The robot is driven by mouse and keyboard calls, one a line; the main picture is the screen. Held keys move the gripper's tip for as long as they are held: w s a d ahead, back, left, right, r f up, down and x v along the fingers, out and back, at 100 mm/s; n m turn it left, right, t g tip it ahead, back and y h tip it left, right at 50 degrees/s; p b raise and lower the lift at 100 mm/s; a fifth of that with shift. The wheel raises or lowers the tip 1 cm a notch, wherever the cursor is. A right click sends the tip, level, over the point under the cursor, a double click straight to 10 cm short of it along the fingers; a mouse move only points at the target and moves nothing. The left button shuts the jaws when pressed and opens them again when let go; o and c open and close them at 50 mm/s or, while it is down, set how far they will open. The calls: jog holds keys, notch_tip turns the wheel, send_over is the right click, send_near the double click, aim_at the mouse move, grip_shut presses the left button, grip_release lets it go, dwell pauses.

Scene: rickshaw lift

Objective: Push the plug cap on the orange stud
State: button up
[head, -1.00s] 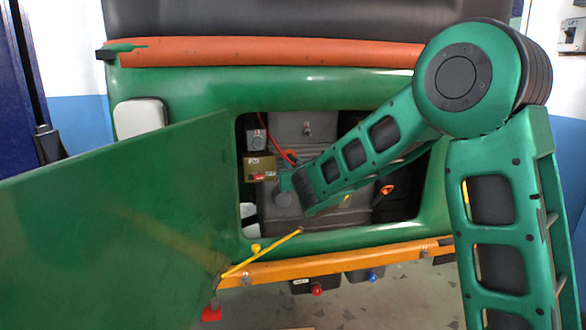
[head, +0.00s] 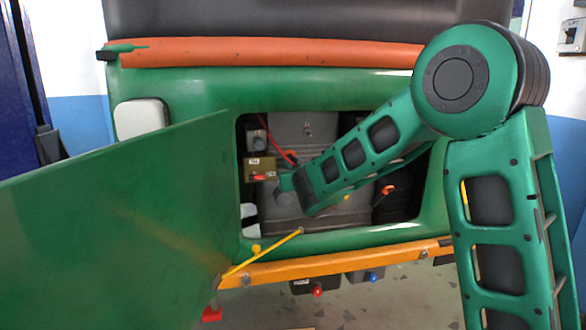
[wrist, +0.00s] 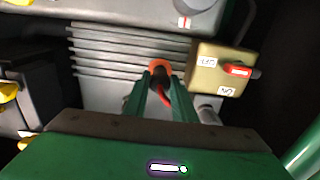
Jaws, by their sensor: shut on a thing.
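In the wrist view, my gripper's (wrist: 155,82) two narrow green fingers are nearly together, shut on a small piece I take for the plug cap; the fingers hide most of it. An orange ring (wrist: 159,66), apparently part of the orange stud, shows just beyond the fingertips in front of a ribbed grey housing. A red lead runs down beside the right finger. In the head view, an orange piece (head: 290,155) shows just above the end of my arm, with a red lead running to it; my arm hides the fingertips. I cannot tell whether cap and stud touch.
A tan box (wrist: 218,68) with a red switch stands close right of the fingers. The open green door (head: 110,220) and the compartment's green rim hem in my arm. A yellow rod (head: 262,252) crosses the lower left edge.

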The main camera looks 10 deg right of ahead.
jog(key=shift+w, duration=0.25)
dwell(0.5)
jog(key=o, duration=1.1)
jog(key=shift+c, duration=0.8)
jog(key=s, duration=0.8)
jog(key=s, duration=1.1)
